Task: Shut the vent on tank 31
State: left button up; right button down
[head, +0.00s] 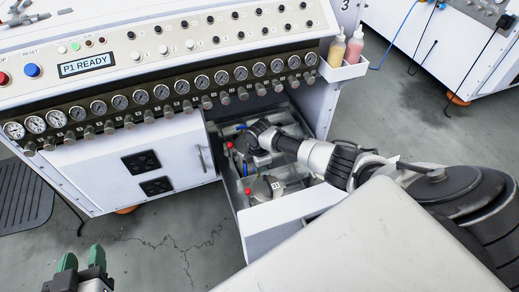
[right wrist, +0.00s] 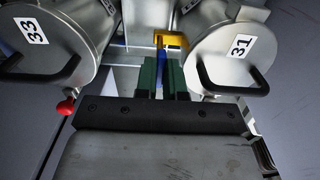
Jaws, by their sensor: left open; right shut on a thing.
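Tank 31 (head: 263,190) stands in the open drawer, its numbered lid facing up. In the right wrist view, tank 31 (right wrist: 238,62) is at the right, with a dark curved handle. My right gripper (right wrist: 163,72) reaches between tanks 31 and 33, its green fingers shut on a slim blue lever (right wrist: 159,44). A yellow part (right wrist: 172,38) is just beyond the fingertips. Whether the lever is the vent of tank 31 cannot be told. In the head view, my right wrist hides the fingertips. My left gripper (head: 82,260) is open and empty, low at the left, over the floor.
Tank 33 (right wrist: 58,40) is at the left in the right wrist view, with a red knob (right wrist: 66,107) beside it. The drawer front (head: 275,222) and cabinet walls hem in the arm. Gauges and knobs line the panel above. A bottle holder (head: 343,68) hangs at the cabinet's right corner.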

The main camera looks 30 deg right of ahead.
dwell(0.5)
jog(key=c, duration=1.2)
grip_release()
jog(key=shift+r, duration=0.15)
notch_tip(320, 180, up, 5)
jog(key=p, duration=0.2)
jog(key=shift+r+p, duration=0.15)
jog(key=shift+p, duration=0.25)
pick_arm(q)
jog(key=s+a+f+g+y+p, duration=0.1)
jog(key=s+a+f+g, duration=0.1)
jog(key=s+g, duration=0.3)
jog(key=s+a+f+g+y+p, duration=0.1)
jog(key=s+a+f+g, duration=0.1)
jog(key=s+f+g, duration=0.2)
jog(key=s+g, duration=0.1)
jog(key=s, duration=0.2)
jog(key=shift+a+f+n+g+y, duration=0.2)
jog(key=shift+a+n+g+y, duration=0.1)
jog(key=shift+g+y, duration=0.1)
pick_arm(e)
notch_tip(320, 180, up, 5)
jog(key=shift+r, duration=0.1)
